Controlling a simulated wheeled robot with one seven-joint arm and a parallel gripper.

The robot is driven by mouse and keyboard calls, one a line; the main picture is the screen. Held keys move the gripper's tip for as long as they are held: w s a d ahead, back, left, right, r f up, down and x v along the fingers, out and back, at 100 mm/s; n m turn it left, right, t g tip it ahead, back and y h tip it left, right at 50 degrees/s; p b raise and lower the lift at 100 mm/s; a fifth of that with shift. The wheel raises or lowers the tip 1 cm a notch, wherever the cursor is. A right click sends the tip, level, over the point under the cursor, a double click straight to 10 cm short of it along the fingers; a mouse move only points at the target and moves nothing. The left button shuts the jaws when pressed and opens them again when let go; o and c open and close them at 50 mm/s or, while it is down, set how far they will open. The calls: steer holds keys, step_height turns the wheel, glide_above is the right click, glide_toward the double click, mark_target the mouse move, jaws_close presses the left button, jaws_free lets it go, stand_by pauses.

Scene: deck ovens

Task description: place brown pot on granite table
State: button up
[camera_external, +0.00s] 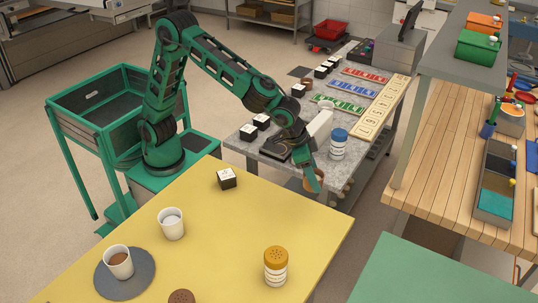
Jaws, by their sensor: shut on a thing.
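My gripper (315,182) is shut on a small brown pot (308,184), which is partly hidden by the green finger. In the external view the pot appears at the near edge of the granite table, between it and the yellow table; its exact height cannot be told. The granite table (241,143) is a speckled grey top behind the yellow table.
On the granite table are a blue-lidded shaker (338,143), black-and-white boxes, a dark slab (280,149) and coloured strips (343,106). The yellow table (230,225) holds cups (171,223) and an orange-lidded shaker (275,266). A wooden bench (440,175) stands right.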

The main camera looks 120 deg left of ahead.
steer(key=shift+s+a+r, duration=0.2)
steer(key=shift+a+r, duration=0.05)
steer(key=shift+a, duration=0.1)
